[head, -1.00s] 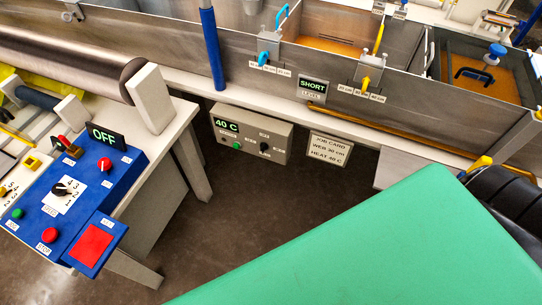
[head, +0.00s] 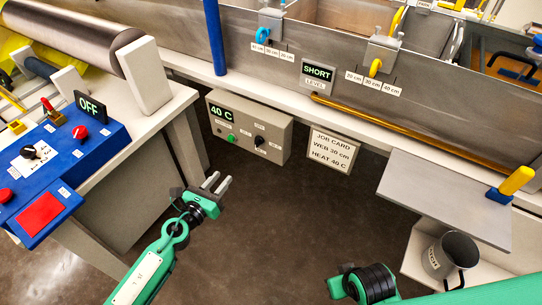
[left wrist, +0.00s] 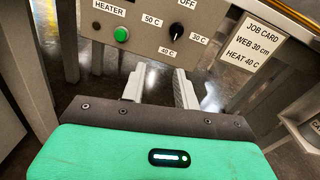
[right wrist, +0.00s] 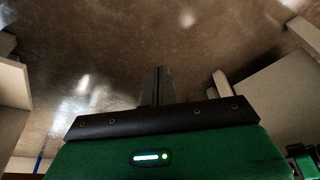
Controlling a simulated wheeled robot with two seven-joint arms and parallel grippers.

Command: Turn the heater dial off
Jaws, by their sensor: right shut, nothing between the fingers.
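The heater dial (head: 261,141) is a small black knob on the front of the grey heater box (head: 277,153), whose green display (head: 223,112) reads 40 C. In the left wrist view the dial (left wrist: 176,30) sits among the labels OFF above, 50 C left, 30 C right and 40 C below; its exact pointing is hard to tell. My left gripper (head: 219,183) is open and empty, below and in front of the box, apart from the dial. Its fingers (left wrist: 160,86) point toward the box. My right gripper (right wrist: 158,72) is shut and empty over the floor.
A green button (left wrist: 121,35) is left of the dial. A job card (head: 331,152) hangs right of the box, reading HEAT 40 C. A blue control panel (head: 60,165) stands left. A grey shelf (head: 440,205) and a mug (head: 450,257) are at right. Floor between is clear.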

